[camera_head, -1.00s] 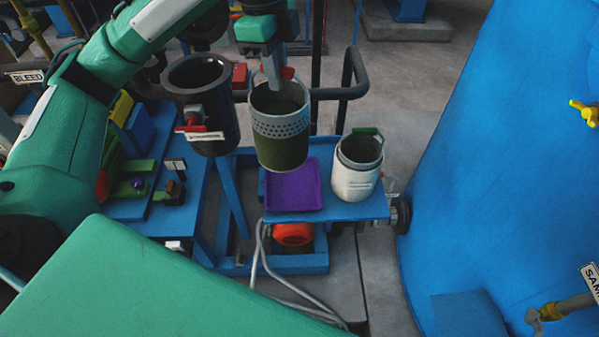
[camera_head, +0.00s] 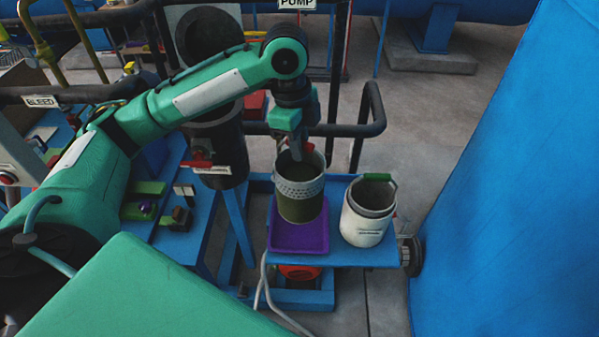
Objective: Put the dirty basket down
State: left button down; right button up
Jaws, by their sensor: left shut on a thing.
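The dirty basket (camera_head: 300,203) is a grey bucket-like basket with a perforated band and a dark olive lower wall. It is upright over the back part of the purple tray (camera_head: 298,240); I cannot tell whether its bottom touches the tray. My left gripper (camera_head: 296,155) points down at the basket's top and is shut on it, with a red part beside the fingers. The fingertips are partly hidden by the rim. My right gripper is not in view.
A white container (camera_head: 362,227) with a green handle stands right of the tray on the blue cart (camera_head: 345,254). A black open vessel (camera_head: 219,150) with a red-handled valve stands to the left. A dark pipe rail (camera_head: 372,115) runs behind. A large blue body (camera_head: 515,190) fills the right.

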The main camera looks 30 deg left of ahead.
aim_at(299, 174)
pick_arm(q)
notch_tip(299, 174, down, 9)
jog(key=shift+s+r+p, duration=0.1)
jog(key=shift+r+p, duration=0.1)
jog(key=shift+p, duration=0.15)
jog(key=c, duration=1.4)
grip_release()
jog(key=shift+f, duration=0.15)
jog(key=r, duration=0.3)
jog(key=r+b, duration=0.1)
jog(key=r, duration=0.3)
jog(key=a+r, duration=0.1)
jog(key=r, duration=0.2)
jog(key=shift+a+r, duration=0.1)
jog(key=shift+r, duration=0.3)
jog(key=shift+a+r+b, duration=0.15)
jog(key=shift+r+b, duration=0.15)
jog(key=shift+r, duration=0.4)
jog(key=shift+s, duration=0.1)
